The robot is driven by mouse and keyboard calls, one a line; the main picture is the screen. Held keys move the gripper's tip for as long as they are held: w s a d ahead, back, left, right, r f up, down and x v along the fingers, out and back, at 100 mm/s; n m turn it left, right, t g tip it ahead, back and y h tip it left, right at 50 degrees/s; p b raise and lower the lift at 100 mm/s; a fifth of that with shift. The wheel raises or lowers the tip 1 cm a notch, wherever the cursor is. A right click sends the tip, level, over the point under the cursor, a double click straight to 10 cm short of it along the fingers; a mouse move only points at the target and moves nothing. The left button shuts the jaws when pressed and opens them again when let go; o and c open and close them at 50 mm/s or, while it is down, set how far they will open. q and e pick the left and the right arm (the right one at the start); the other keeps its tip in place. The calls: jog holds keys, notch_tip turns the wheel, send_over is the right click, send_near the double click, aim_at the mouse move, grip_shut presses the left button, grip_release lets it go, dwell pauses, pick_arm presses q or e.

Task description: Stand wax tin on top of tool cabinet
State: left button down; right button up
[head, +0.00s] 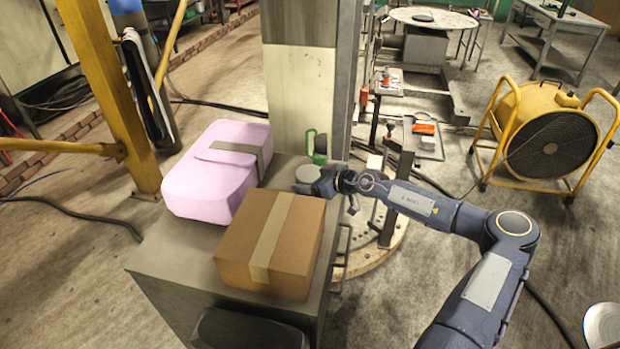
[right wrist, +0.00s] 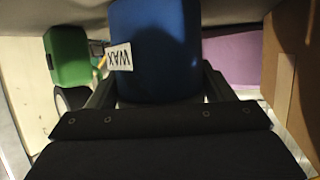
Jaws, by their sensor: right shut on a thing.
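The wax tin is blue with a white WAX label in the right wrist view (right wrist: 155,50). In the head view its round grey lid (head: 307,173) shows near the far right part of the tool cabinet's grey top (head: 180,250). My right gripper (head: 322,184) is shut on the tin from the right and front, with a finger on each side of it in the wrist view (right wrist: 158,88). The tin looks upright, at or just above the cabinet top. Its base is partly hidden, so I cannot tell whether it touches. My left gripper is not in view.
A pink case (head: 205,185) and a taped cardboard box (head: 240,240) lie on the cabinet, left and in front of the tin. A green object (head: 319,146) stands close behind the tin. A pale column (head: 298,100) rises behind. The cabinet's front left top is bare.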

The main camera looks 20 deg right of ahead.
jog(key=shift+f, duration=0.1)
jog(key=o, duration=1.3)
jog(key=shift+f, duration=0.15)
jog(key=shift+s+d+r, duration=0.1)
jog(key=shift+r, duration=0.1)
jog(key=b+v, duration=0.1)
jog(key=v, duration=1)
jog(key=shift+s+d+r+b, duration=0.1)
jog(key=shift+s+d+b, duration=0.05)
jog(key=shift+s+b, duration=0.2)
jog(key=shift+d, duration=0.1)
